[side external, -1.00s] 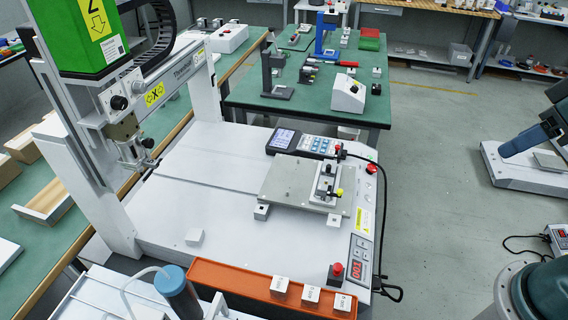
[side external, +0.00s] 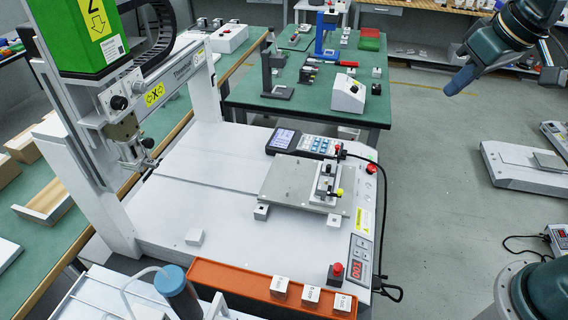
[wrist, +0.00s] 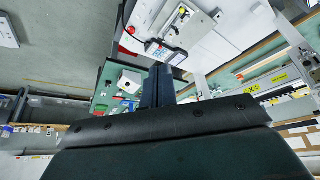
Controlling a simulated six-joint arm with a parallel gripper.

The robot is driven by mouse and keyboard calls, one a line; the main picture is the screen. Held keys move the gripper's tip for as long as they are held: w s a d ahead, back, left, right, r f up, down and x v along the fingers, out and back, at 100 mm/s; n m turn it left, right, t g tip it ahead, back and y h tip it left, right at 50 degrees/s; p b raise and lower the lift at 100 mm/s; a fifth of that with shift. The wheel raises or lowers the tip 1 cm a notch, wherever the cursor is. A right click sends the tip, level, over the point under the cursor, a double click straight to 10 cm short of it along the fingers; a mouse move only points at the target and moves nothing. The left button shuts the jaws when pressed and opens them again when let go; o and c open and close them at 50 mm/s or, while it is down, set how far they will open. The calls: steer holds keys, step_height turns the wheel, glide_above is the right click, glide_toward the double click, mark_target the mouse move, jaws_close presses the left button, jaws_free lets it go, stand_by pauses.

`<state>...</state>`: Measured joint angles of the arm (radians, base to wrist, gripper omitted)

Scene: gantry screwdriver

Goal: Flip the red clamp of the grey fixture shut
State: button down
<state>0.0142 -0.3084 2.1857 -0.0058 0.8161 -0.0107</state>
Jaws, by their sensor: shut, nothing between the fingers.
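The grey fixture (side external: 280,187) is a flat plate on small feet on the white bed of the gantry machine. A small clamp assembly (side external: 326,184) with dark and yellow parts stands at its right end; I cannot make out a red clamp arm or its position. The fixture plate also shows at the top of the wrist view (wrist: 199,30). My gripper (side external: 456,84) is at the upper right of the side view, raised in the air and well apart from the fixture. Its blue fingers (wrist: 158,84) are shut and empty in the wrist view.
A handheld controller (side external: 303,143) lies behind the fixture, with a cable along the bed's right side. The gantry column and green head (side external: 80,35) stand at the left. An orange tray (side external: 235,284) is in front. Open floor lies between the machine and my gripper.

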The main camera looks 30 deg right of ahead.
steer(key=w+d+f, duration=0.1)
steer(key=w+f, duration=0.3)
steer(key=w, duration=0.4)
steer(key=w+f+g, duration=0.1)
steer(key=w+f, duration=0.4)
steer(key=w, duration=0.4)
steer(key=w+d+f, duration=0.1)
steer(key=w+f, duration=0.3)
steer(key=w, duration=0.4)
steer(key=w+x, duration=0.2)
steer(key=x, duration=1)
steer(key=shift+d+r, duration=0.2)
steer(key=shift+r, duration=0.2)
steer(key=shift+w+f, duration=0.1)
step_height(320, 180, down, 9)
steer(key=shift+s, duration=0.4)
steer(key=shift+f, duration=0.1)
